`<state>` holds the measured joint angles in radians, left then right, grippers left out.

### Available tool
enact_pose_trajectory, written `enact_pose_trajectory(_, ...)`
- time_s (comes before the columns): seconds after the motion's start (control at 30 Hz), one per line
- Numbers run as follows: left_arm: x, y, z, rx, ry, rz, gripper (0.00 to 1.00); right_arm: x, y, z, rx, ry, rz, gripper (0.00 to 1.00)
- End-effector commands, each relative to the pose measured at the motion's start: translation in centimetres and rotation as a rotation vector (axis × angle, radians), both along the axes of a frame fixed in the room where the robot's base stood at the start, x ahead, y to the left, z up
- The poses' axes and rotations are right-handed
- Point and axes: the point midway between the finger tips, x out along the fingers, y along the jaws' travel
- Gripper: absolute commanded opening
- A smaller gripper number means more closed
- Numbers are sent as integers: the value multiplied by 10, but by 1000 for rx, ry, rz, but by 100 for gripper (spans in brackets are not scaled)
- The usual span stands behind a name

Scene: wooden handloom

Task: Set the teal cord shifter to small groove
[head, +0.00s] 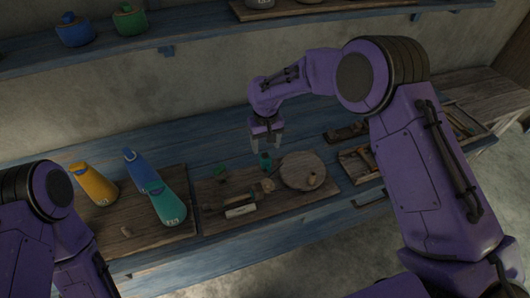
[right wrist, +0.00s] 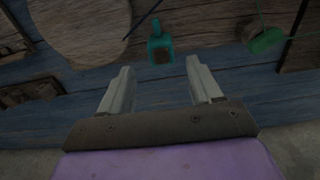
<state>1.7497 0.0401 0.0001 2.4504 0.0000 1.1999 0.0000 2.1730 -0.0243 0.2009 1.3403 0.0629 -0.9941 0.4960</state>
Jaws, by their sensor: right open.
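The small teal cord shifter (head: 265,161) stands beside a round wooden disc (head: 303,170) on a wooden board. In the right wrist view the teal shifter (right wrist: 159,48) shows as a small block with a dark hollow and a short stem, near the disc (right wrist: 80,28). My right gripper (head: 267,139) is open and empty, above and just behind the shifter. In the right wrist view my right gripper (right wrist: 161,78) has its fingers spread, and the shifter shows beyond the gap between the fingertips. The grooves are too small to tell. My left gripper is out of view.
A green piece (head: 220,172) sits left of the shifter on the board. Wooden trays (head: 357,163) stand at right. A shelf (head: 190,36) runs along the back wall.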

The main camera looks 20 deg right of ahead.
Motion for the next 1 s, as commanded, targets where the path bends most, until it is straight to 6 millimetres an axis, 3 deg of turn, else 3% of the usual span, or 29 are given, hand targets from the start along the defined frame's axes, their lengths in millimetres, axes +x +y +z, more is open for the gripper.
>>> enact_pose_trajectory(0.3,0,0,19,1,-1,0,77,0,0,-60,0,1,-2,64)
enact_pose_trajectory(0.67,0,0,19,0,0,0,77,-1,-2,-71,0,-1,-4,64)
enact_pose_trajectory(0.8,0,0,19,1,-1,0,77,-1,-2,-71,0,-1,-4,18)
enact_pose_trajectory(0.87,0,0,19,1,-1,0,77,-1,-2,-71,0,-1,-4,0)
enact_pose_trajectory(1.0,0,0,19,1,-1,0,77,2,4,-68,0,-3,6,0)
